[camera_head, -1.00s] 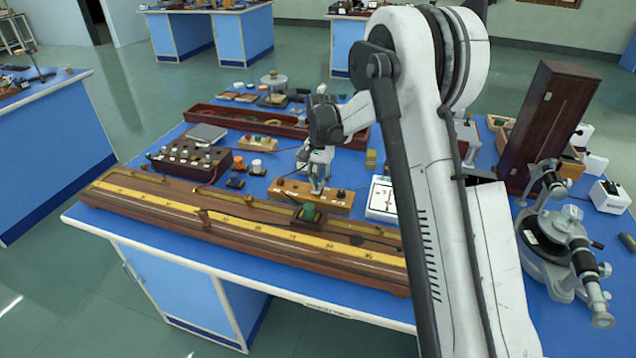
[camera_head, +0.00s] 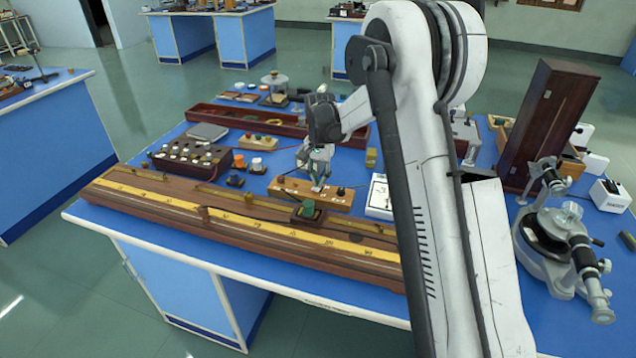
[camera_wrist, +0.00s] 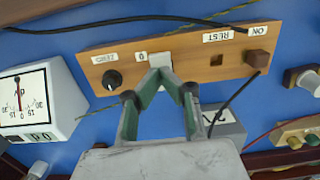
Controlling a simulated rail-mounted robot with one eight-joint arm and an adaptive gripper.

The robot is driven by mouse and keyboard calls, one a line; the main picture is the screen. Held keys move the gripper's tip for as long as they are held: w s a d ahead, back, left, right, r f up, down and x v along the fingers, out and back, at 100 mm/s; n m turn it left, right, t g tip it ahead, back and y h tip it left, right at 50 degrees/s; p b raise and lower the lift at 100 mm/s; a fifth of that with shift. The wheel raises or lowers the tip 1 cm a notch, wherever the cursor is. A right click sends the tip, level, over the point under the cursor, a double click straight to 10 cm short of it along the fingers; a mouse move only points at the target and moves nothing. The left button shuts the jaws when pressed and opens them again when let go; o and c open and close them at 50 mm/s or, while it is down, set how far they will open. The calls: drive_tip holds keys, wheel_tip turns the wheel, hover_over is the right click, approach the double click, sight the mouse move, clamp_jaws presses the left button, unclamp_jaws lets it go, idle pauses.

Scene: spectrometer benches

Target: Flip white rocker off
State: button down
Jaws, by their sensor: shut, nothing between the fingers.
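A wooden switch panel (camera_wrist: 190,52) spans the upper wrist view. It bears a black knob (camera_wrist: 112,79), a square recess and a brown rocker (camera_wrist: 257,58) beside the ON label. A small white piece (camera_wrist: 160,60), which looks like the white rocker, sits beside the "0" label. My gripper (camera_wrist: 160,74) is shut and empty, with its tips right at that white piece and covering its lower part. I cannot tell whether they touch, nor how the rocker is tilted. In the head view the panel (camera_head: 292,188) lies on the blue bench with my gripper (camera_head: 318,187) over it.
A white meter (camera_wrist: 32,98) stands left of the panel in the wrist view, and a grey box labelled V (camera_wrist: 225,122) is close below it. A black cable crosses above the panel. In the head view a long wooden metre bridge (camera_head: 240,228) lies in front.

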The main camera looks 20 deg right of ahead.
drive_tip(key=shift+r, duration=0.15)
wheel_tip(320, 180, up, 14)
drive_tip(key=w+d+p, duration=0.1)
drive_tip(key=shift+w+d+p, duration=0.15)
drive_tip(key=shift+w+p, duration=0.1)
drive_tip(key=shift+p, duration=0.05)
idle(0.3)
drive_tip(key=shift+s+a+g+y, duration=0.3)
drive_tip(key=shift+s+a+g, duration=0.1)
drive_tip(key=shift+a, duration=0.15)
drive_tip(key=f, duration=0.4)
drive_tip(key=s+f, duration=0.1)
drive_tip(key=f, duration=0.4)
drive_tip(key=a+f+b, duration=0.1)
drive_tip(key=f, duration=0.4)
drive_tip(key=shift+s, duration=0.25)
